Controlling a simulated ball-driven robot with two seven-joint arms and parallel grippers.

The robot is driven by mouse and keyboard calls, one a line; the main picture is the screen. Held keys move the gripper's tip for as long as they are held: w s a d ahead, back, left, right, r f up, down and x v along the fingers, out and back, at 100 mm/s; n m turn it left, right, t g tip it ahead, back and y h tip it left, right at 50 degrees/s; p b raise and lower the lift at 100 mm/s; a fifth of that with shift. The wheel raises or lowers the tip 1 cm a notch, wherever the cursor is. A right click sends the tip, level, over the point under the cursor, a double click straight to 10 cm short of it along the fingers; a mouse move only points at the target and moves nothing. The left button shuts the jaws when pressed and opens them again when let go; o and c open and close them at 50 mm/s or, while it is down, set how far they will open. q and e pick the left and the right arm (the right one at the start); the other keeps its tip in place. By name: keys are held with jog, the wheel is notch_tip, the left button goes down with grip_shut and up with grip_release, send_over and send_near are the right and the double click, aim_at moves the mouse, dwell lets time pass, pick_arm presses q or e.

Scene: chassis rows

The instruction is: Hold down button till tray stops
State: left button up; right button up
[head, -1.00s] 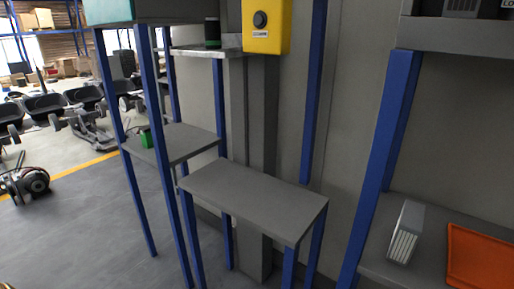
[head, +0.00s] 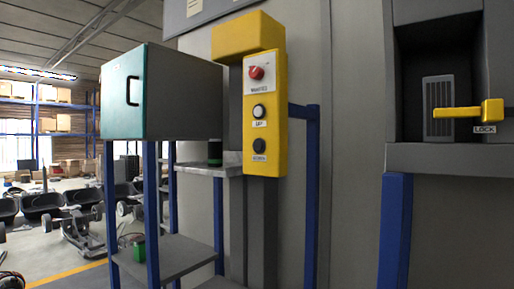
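A yellow control box (head: 265,108) is fixed to a grey post in the middle of the head view. It carries a red knob (head: 256,72) at the top, a white button (head: 259,111) below it and a dark button (head: 259,146) at the bottom. Each has a small label; the white one's seems to read UP and the dark one's DOWN. No tray is plainly recognisable in this view. Neither of my grippers is in view, and nothing touches the buttons.
A teal-fronted cabinet (head: 164,92) stands on blue legs at left. A black-and-green cylinder (head: 215,152) sits on a small shelf beside the box. A green object (head: 138,248) is on a lower shelf. At right, a grey recess has a yellow lever (head: 470,111) labelled LOCK.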

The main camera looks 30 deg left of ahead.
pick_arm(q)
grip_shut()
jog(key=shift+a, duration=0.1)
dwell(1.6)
